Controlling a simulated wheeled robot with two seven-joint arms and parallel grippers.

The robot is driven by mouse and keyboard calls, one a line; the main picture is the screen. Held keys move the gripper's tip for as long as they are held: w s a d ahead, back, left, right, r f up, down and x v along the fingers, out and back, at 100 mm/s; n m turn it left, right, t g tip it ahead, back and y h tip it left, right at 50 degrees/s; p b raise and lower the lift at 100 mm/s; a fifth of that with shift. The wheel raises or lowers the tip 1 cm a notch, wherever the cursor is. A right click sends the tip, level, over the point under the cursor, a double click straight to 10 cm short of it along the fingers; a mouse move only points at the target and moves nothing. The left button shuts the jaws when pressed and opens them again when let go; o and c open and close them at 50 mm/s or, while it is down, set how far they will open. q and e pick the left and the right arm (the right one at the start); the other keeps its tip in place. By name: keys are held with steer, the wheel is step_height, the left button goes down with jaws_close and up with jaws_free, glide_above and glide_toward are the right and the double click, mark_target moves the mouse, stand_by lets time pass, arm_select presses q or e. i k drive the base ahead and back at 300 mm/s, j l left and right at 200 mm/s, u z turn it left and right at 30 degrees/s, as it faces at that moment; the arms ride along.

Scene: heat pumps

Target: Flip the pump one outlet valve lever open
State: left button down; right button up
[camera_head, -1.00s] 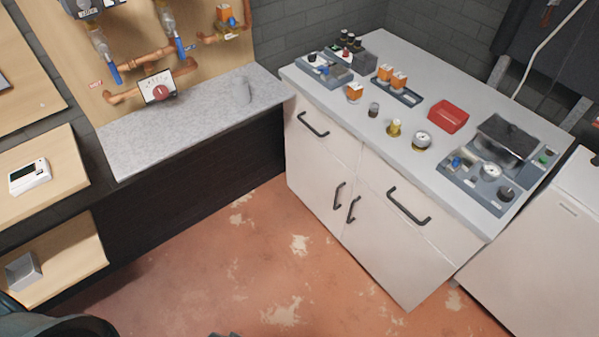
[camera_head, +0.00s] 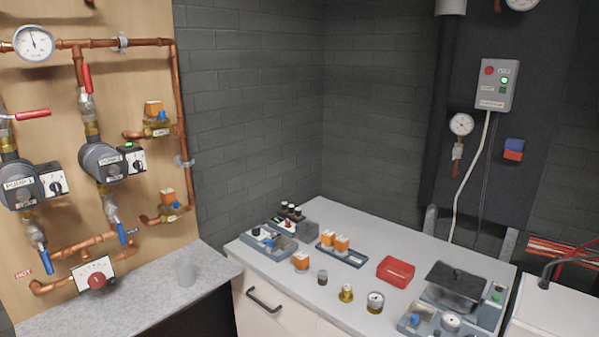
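Pump one (camera_head: 18,186), a grey round pump, is on the wooden board at the left edge of the head view. The red valve lever (camera_head: 33,114) above it lies about horizontal, across its vertical pipe. Below the pump, a blue valve lever (camera_head: 43,258) points down along its pipe. The second pump (camera_head: 100,162) is to the right. Its red lever (camera_head: 87,78) stands about upright along the pipe, and its blue lever (camera_head: 121,233) points down. Neither of my grippers is in view.
A white counter (camera_head: 330,297) with several small parts and a red tray (camera_head: 395,271) is to the right. A control box (camera_head: 497,85) is on the back wall.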

mark_target(21, 116)
steer(key=u, duration=1.3)
